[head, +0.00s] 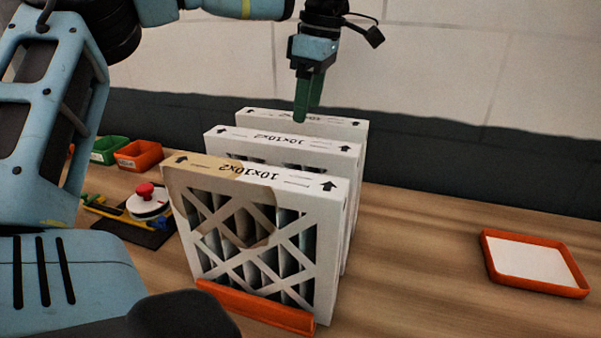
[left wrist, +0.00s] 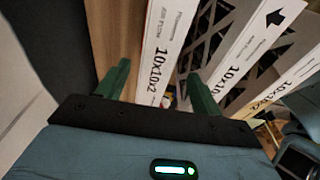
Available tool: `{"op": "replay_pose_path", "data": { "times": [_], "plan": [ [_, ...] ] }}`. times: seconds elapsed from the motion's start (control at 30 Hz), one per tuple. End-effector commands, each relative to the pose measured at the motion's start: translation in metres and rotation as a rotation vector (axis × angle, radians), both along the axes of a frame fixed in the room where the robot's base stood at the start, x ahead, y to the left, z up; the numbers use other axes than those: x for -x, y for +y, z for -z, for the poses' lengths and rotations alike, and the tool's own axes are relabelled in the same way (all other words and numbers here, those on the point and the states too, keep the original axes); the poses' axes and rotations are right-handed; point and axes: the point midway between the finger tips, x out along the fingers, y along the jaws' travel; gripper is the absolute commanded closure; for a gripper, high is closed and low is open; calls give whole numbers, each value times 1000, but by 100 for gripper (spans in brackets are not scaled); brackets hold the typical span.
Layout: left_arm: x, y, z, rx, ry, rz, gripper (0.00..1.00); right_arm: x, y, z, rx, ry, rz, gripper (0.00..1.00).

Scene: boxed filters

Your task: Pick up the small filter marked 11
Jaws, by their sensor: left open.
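Three white-framed filters stand upright in a row in the head view. They are the front filter (head: 312,182), the middle filter (head: 342,149) and the back filter (head: 345,125). The front and middle ones read 10x10x2; I see no 11. The front one has a brown stain at its upper left. My left gripper (head: 307,108) points down over the back filter, open. In the left wrist view its green fingers (left wrist: 160,90) lie either side of the edge of the nearest filter (left wrist: 164,50), marked 10x10x2. I cannot tell whether they touch it. My right gripper is not in view.
An orange holder (head: 255,307) runs along the front filter's foot. A red-topped button unit (head: 148,202) and small green (head: 107,150) and orange (head: 138,155) bins stand left. An orange tray (head: 534,285) lies right. The wood between is clear; a wall stands behind.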

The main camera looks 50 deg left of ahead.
Motion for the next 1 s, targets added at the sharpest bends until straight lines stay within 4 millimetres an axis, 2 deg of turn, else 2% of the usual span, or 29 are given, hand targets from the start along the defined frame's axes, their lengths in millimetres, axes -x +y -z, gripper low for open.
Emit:
{"op": "replay_pose_path", "data": {
  "times": [0.1,0.33,0.53,0.7,0.97,1.0],
  "plan": [
    [1,2,13,3,2,1,34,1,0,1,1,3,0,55],
    [2,5,20,3,2,0,34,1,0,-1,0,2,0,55],
    [7,17,45,5,1,0,34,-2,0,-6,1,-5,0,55],
    [7,19,62,2,0,-1,34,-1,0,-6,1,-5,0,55],
    [7,19,65,2,-1,-1,34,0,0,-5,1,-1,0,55],
    [7,19,65,2,-1,-1,36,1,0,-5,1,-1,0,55]
  ]
}}
